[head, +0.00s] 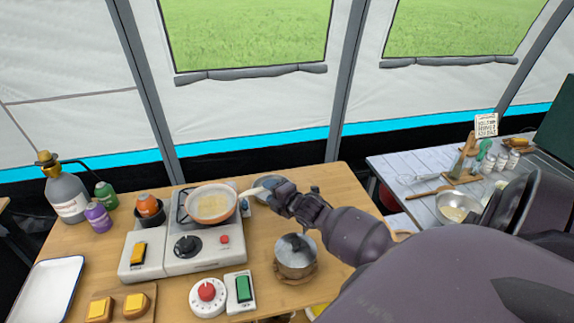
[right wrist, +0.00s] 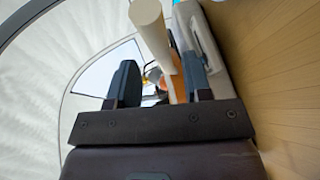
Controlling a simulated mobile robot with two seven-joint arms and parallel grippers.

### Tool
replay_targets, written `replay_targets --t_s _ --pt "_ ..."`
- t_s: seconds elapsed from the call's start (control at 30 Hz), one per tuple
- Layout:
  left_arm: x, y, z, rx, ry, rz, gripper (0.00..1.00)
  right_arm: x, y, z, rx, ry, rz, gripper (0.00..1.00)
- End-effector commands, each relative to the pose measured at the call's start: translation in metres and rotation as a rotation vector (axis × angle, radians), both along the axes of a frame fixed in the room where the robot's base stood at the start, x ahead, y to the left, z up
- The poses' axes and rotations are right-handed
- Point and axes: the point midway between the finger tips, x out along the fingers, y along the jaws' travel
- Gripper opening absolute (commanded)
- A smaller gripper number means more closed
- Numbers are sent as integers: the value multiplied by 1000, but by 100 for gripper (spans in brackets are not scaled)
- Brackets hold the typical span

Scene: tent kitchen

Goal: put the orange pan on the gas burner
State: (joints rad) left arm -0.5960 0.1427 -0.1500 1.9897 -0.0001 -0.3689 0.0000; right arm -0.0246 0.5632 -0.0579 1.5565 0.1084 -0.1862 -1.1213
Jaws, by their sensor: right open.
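The orange pan (head: 233,207) has a pale inside with light food in it and a cream handle pointing right. It appears to rest level over the grate of the gas burner (head: 205,258), a white unit with a black knob. My right gripper (head: 264,190) is at the handle, right of the pan. In the right wrist view the jaws (right wrist: 160,80) are apart, with the cream handle (right wrist: 150,28) and a bit of orange between or just beyond them; contact cannot be told. My left gripper is not in view.
A lidded pot (head: 296,262) stands right of the burner, below my right arm. A timer (head: 207,296) and a green-buttoned box (head: 240,291) are in front. Bottles (head: 68,198) and a white tray (head: 47,290) are at left. A second table (head: 400,170) is at right.

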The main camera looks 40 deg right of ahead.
Motion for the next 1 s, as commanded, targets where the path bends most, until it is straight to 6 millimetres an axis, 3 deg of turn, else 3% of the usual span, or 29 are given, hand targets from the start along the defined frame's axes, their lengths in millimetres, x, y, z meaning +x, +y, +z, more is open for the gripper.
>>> replay_targets --t_s 0.2,0.43,0.63,1.0 --pt "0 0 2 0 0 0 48 -39 1 9 -1 1 -1 45" --pt "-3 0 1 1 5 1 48 -70 3 16 0 1 -1 45" --pt "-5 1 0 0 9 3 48 -82 4 20 -1 0 -1 45" --pt "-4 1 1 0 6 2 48 -84 4 20 0 -1 -1 45"
